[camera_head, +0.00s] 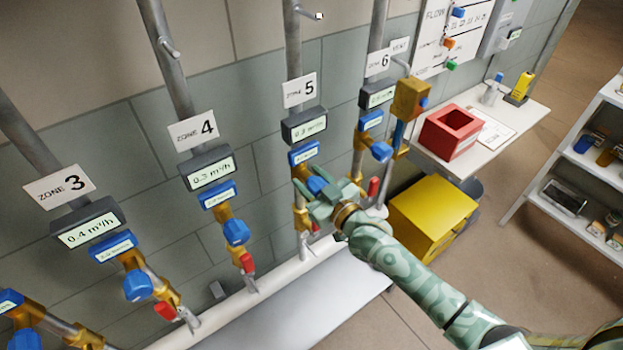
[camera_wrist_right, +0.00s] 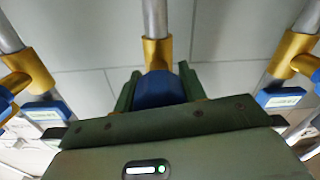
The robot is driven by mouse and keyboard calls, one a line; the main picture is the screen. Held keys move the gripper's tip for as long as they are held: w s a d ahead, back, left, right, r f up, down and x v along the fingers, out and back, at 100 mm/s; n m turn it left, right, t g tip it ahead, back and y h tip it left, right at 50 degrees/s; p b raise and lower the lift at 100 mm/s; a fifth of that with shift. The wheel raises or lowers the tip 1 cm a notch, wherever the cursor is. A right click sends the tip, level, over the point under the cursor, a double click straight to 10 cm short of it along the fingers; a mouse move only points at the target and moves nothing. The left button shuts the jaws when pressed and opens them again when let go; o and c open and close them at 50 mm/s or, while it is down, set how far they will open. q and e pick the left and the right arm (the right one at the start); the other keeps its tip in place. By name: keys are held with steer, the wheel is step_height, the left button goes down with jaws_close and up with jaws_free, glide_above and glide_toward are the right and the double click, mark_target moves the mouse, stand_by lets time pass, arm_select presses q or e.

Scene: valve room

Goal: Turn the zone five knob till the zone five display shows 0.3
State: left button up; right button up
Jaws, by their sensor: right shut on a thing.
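The zone five display (camera_head: 304,125) is a dark box with a lit green screen under the ZONE 5 sign (camera_head: 299,91). Its reading looks like 0.3 m³/h, but the first digits are small and blurred. My right gripper (camera_head: 318,188) is shut on the blue zone five knob (camera_head: 316,184), below the blue label. In the right wrist view the knob (camera_wrist_right: 158,90) sits between the two green fingers (camera_wrist_right: 158,88), under a brass fitting (camera_wrist_right: 157,54) on the grey pipe. My left gripper is not in view.
Zone four (camera_head: 236,232) and zone six knobs (camera_head: 381,151) stand on pipes either side. Red levers, one (camera_head: 374,187) right of my gripper, sit lower. A yellow cabinet (camera_head: 432,220) and a table with a red bin (camera_head: 450,133) stand right. Open floor lies beyond.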

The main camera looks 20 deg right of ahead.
steer(key=shift+r+m+p, duration=0.25)
steer(key=shift+m+p, duration=0.15)
steer(key=shift+m, duration=0.2)
steer(key=shift+f+m, duration=0.2)
steer(key=shift+m, duration=0.6)
steer(key=o, duration=1)
steer(key=p+v, duration=0.2)
steer(key=v, duration=1.4)
steer(key=shift+s+d+f+p, duration=0.15)
steer(key=shift+p, duration=0.2)
steer(key=shift+f, duration=0.1)
